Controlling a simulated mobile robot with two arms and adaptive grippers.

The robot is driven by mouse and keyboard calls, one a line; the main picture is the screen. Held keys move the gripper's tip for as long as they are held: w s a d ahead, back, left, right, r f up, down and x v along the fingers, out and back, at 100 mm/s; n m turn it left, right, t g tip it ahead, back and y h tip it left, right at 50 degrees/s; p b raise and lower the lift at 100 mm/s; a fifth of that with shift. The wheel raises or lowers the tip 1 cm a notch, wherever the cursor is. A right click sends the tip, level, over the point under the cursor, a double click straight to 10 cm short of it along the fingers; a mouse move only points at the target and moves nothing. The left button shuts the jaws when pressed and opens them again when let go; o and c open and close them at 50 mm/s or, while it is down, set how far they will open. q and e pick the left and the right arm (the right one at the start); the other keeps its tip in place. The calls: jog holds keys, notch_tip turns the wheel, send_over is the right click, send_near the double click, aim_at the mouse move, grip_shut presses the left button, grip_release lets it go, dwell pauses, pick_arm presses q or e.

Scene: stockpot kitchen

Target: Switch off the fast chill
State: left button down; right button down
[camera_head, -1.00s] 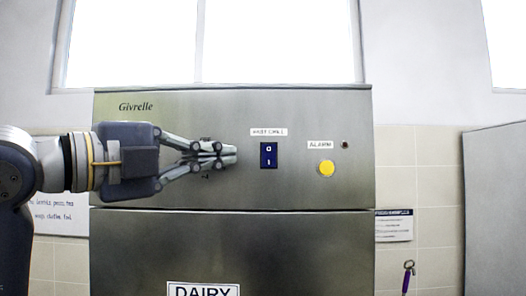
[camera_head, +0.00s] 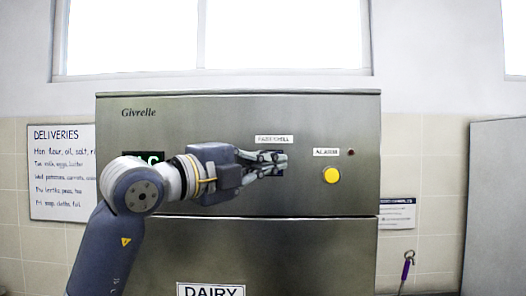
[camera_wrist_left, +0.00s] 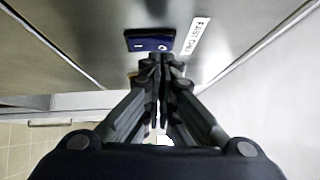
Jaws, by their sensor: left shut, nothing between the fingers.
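The fast chill switch (camera_wrist_left: 150,41) is a dark blue rocker marked with a line and a circle. In the left wrist view it lies just beyond my fingertips, beside its white "FAST CHILL" label (camera_wrist_left: 196,36). In the head view the label (camera_head: 274,140) shows above, and my fingers cover most of the switch (camera_head: 280,173). My left gripper (camera_head: 282,160) is shut and empty, its tips in front of the switch. I cannot tell whether they touch it. My right gripper is not in view.
The steel Givrelle cabinet (camera_head: 230,113) carries a yellow alarm button (camera_head: 331,175) and a small dark red lamp (camera_head: 351,152) right of the switch. A deliveries board (camera_head: 62,190) hangs at left.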

pick_arm(q)
jog(key=shift+w, duration=0.3)
jog(key=shift+d, duration=0.1)
jog(key=shift+w+r, duration=0.25)
jog(key=shift+w, duration=0.05)
